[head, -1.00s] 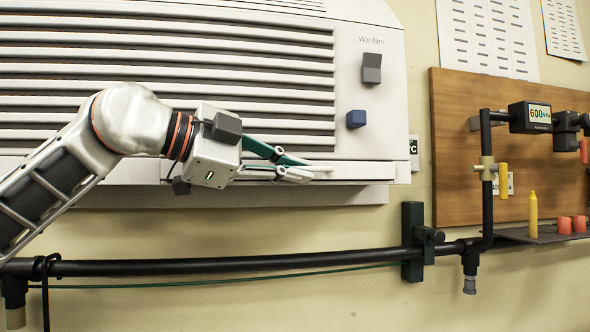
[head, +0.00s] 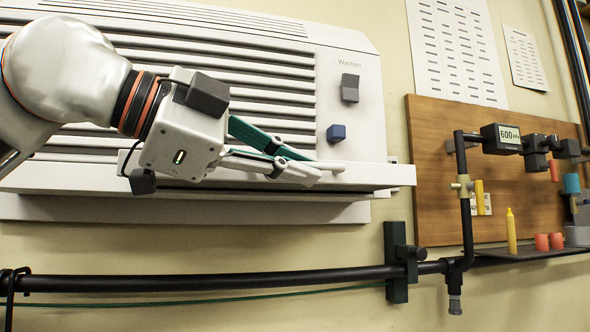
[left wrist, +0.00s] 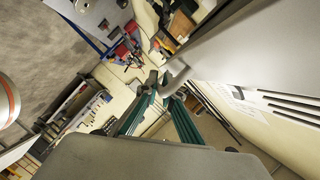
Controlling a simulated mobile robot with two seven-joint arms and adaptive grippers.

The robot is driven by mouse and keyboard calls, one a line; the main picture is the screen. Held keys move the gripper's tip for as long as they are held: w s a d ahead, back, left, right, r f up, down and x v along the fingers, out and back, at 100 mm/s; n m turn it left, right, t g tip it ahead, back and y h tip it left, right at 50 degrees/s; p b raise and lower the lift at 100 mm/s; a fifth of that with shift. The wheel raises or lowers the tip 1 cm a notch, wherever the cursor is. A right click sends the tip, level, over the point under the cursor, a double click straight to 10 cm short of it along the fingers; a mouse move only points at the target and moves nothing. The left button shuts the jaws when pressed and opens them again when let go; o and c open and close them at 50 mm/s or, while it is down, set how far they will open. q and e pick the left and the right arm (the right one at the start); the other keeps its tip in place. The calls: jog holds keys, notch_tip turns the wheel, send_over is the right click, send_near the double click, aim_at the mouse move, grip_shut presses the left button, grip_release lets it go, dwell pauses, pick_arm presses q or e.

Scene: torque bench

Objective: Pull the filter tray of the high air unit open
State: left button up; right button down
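The high air unit (head: 345,125) is a white slatted box on the wall in the head view. Its filter tray (head: 385,174) is the pale front strip along the bottom. The tray stands out from the unit, its right end jutting past the casing. My left gripper (head: 314,170) comes in from the left with its fingers on the tray's small pale handle (head: 337,167). In the left wrist view the fingertips (left wrist: 164,87) close around the grey handle (left wrist: 177,74). The fingers partly hide the handle. My right gripper is not in view.
A black pipe (head: 200,282) runs along the wall below the unit, with a dark green bracket (head: 396,262). A wooden board (head: 430,190) with a gauge (head: 502,139) and piping is on the right. The wall between tray and pipe is clear.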

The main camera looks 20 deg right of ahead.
pick_arm(q)
jog(key=shift+o, duration=0.4)
jog(key=v, duration=1.2)
jog(key=shift+s, duration=0.1)
